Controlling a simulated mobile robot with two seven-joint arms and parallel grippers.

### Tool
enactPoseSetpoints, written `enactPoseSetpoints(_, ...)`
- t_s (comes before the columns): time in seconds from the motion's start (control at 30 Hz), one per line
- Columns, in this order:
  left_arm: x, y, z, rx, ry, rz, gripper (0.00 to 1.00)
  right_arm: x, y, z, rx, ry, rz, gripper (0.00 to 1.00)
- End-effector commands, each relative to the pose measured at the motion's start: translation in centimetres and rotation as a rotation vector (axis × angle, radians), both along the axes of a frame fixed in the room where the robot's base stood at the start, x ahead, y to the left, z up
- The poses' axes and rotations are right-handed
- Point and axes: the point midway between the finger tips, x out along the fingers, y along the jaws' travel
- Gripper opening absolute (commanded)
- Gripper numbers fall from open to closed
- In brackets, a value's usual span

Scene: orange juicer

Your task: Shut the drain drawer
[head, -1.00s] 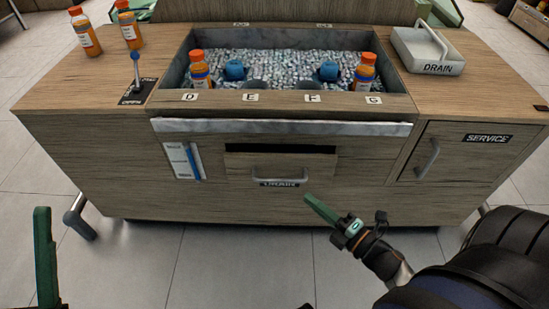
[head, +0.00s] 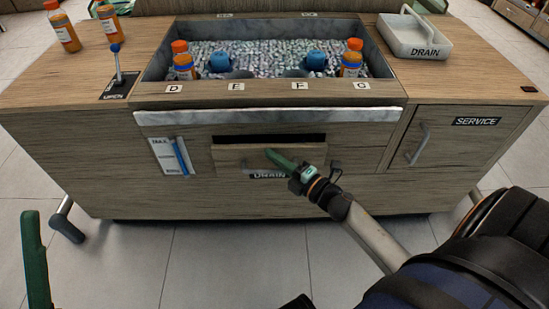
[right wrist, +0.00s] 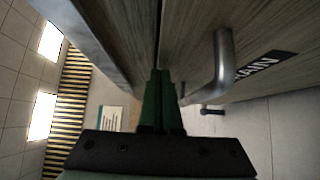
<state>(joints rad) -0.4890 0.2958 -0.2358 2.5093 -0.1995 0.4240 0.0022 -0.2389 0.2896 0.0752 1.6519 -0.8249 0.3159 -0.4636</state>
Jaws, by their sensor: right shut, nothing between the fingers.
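The drain drawer (head: 232,155) is in the middle of the counter's front in the head view, with a dark gap along its top edge, so it stands a little open. Its metal handle (right wrist: 222,70) and part of its "DRAIN" label show in the right wrist view. My right gripper (head: 272,156) is shut and empty at the drawer front, over the handle in the head view; its green fingers (right wrist: 159,100) lie close beside the drawer front in the wrist view. I cannot tell if they touch. Of my left gripper, only a green part (head: 36,262) shows at lower left.
Above is an ice bin (head: 275,95) with orange bottles and blue-topped items. A metal strip (head: 270,116) runs above the drawer. A service door (head: 455,150) is on the right, a gauge (head: 170,157) on the left. A drain tray (head: 422,40) and a lever (head: 116,65) are on top.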

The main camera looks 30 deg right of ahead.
Motion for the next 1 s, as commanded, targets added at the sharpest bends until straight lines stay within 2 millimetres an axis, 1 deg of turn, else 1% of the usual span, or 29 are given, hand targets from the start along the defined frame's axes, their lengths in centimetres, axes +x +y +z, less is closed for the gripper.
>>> enactPoseSetpoints(0.3, 0.0, 0.0, 0.0, 0.002, 0.001, 0.0, 0.5, 0.1, -0.1, 0.0, -0.001, 0.0, 0.0, 0.0)
enactPoseSetpoints(0.37, 0.0, 0.0, 0.0, 0.002, 0.0, 0.001, 0.5, 0.5, -0.3, 0.0, -0.001, 0.0, 0.0, 0.0)
enactPoseSetpoints(0.5, 0.0, 0.0, -0.1, 0.003, 0.001, 0.002, 0.5, 1.9, -1.2, 0.1, -0.002, -0.003, 0.0, 0.0)
enactPoseSetpoints(0.57, 0.0, 0.1, -0.1, 0.003, 0.002, 0.002, 0.5, 2.2, -1.4, 0.0, -0.001, 0.0, -0.001, 0.0)
enactPoseSetpoints(1.0, 0.0, 0.1, -0.1, 0.005, 0.004, 0.004, 0.5, 2.2, -1.4, 0.0, 0.0, 0.0, 0.0, 0.0)
